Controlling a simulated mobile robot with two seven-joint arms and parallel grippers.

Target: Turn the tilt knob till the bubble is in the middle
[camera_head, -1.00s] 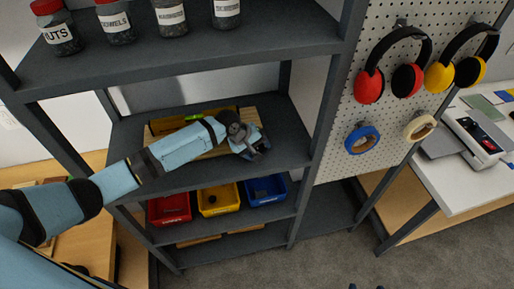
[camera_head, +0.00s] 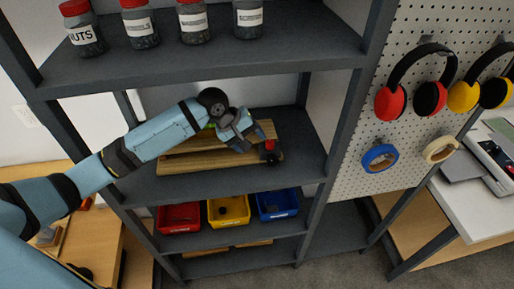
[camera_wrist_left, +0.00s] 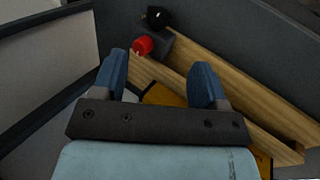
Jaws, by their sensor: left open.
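A wooden device with pale rails (camera_head: 215,164) lies on the middle shelf; its rails also show in the left wrist view (camera_wrist_left: 240,92). At its right end is a small red knob (camera_head: 270,145), with a black part just beside it. In the left wrist view the red knob (camera_wrist_left: 142,45) sits on a dark block, beyond my fingertips. My left gripper (camera_wrist_left: 160,72) is open and empty, above the device and just left of the knob, apart from it. A bit of green (camera_head: 210,127) shows behind my left wrist; I cannot make out a bubble. My right gripper is out of view.
The upper shelf (camera_head: 290,52) holds several labelled jars and hangs over my left arm. Red (camera_head: 180,218), yellow (camera_head: 229,210) and blue (camera_head: 277,204) bins stand on the shelf below. A shelf post (camera_head: 345,125) and a pegboard with ear defenders stand to the right.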

